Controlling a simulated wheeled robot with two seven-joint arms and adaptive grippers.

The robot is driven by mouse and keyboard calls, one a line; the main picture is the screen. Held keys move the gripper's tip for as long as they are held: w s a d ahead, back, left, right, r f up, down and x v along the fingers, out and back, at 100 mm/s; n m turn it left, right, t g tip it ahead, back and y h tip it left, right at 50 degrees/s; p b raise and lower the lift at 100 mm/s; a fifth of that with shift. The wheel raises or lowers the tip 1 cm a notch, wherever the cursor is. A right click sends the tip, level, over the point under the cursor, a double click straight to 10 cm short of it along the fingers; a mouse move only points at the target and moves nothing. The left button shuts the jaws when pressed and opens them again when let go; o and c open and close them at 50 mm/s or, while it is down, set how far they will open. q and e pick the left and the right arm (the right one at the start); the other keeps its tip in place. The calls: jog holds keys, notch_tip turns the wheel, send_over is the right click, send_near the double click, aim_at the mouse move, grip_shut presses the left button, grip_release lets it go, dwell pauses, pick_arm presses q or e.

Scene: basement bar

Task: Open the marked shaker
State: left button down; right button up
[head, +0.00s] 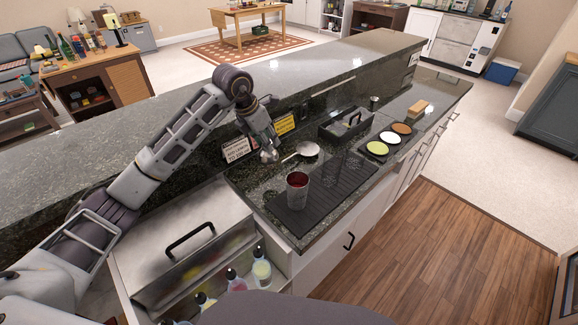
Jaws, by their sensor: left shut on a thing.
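An open-topped grey cup (297,197), which looks like the shaker's body, stands upright on the black ribbed bar mat (338,185). Dark red liquid shows inside it. My left gripper (268,150) reaches down over the lower counter, behind and left of the cup and apart from it. It is shut on a small silvery piece (269,155), which looks like the shaker's top; the fingers partly hide it. I cannot make out a mark on the cup. My right gripper is not in view.
A silvery strainer-like tool (307,149) lies right of my left gripper. A dark caddy (345,123), round dishes (377,148) and a wooden block (418,109) stand farther right. The raised bar ledge (330,68) runs behind. A steel lidded bin (185,245) and bottles (261,268) are nearer.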

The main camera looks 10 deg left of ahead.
aim_at(264, 150)
pick_arm(q)
jog(key=shift+f, duration=0.1)
jog(key=shift+f+p, duration=0.3)
jog(key=shift+f, duration=2.75)
jog(key=shift+f, duration=1.85)
jog(key=shift+f, duration=0.1)
jog(key=c, duration=1.1)
grip_release()
jog(key=shift+o, duration=0.2)
jog(key=v, duration=1.2)
